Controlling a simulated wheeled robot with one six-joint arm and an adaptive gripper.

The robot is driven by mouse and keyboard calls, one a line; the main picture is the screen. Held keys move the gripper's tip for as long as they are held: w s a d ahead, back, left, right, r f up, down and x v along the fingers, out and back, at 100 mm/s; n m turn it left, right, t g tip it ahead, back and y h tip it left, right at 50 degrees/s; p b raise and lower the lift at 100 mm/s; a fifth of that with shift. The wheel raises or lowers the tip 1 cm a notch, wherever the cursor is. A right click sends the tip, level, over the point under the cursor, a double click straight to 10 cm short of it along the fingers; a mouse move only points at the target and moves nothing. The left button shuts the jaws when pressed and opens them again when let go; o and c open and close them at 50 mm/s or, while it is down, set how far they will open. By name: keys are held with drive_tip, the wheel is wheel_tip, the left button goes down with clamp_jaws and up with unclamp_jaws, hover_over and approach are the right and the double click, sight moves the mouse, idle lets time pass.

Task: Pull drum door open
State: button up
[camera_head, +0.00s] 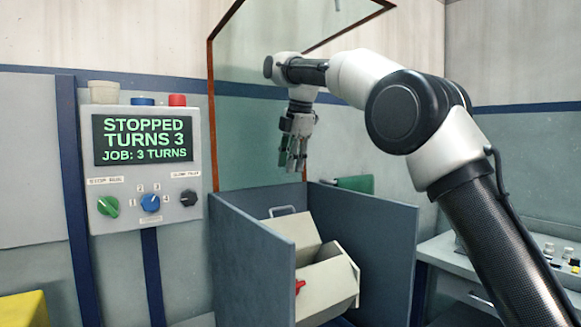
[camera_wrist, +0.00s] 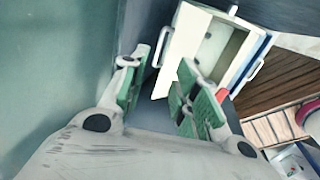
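The cream drum (camera_head: 327,288) sits inside a blue-grey enclosure (camera_head: 250,255), and its box shows in the wrist view (camera_wrist: 238,57). The drum door (camera_head: 292,228) is a cream panel with a grey handle (camera_head: 283,209) at its upper edge. In the wrist view the door (camera_wrist: 181,52) stands swung out beside the drum's open mouth, its handle (camera_wrist: 162,46) on the left. A red catch (camera_head: 299,286) is on the drum. My gripper (camera_head: 294,165) points down above the enclosure, clear of the door handle. Its green-padded fingers (camera_wrist: 160,75) are apart with nothing between them.
A control box (camera_head: 146,165) on the left reads "STOPPED TURNS 3, JOB: 3 TURNS". A brown-framed clear panel (camera_head: 235,120) stands behind the enclosure. A grey bench (camera_head: 455,262) is at right. Slatted brown wood (camera_wrist: 282,80) shows at right in the wrist view.

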drive_tip(key=shift+c, duration=0.3)
drive_tip(key=shift+r, duration=0.2)
drive_tip(key=c, duration=0.3)
drive_tip(key=shift+t, duration=0.3)
drive_tip(key=r, duration=0.1)
drive_tip(key=s+d+r, duration=0.2)
drive_tip(key=shift+r, duration=0.25)
clamp_jaws()
drive_tip(key=s+d+m, duration=0.2)
drive_tip(key=s+m, duration=0.1)
drive_tip(key=m+t+y, duration=0.3)
drive_tip(key=m, duration=3)
approach(286, 207)
drive_tip(key=x, duration=0.7)
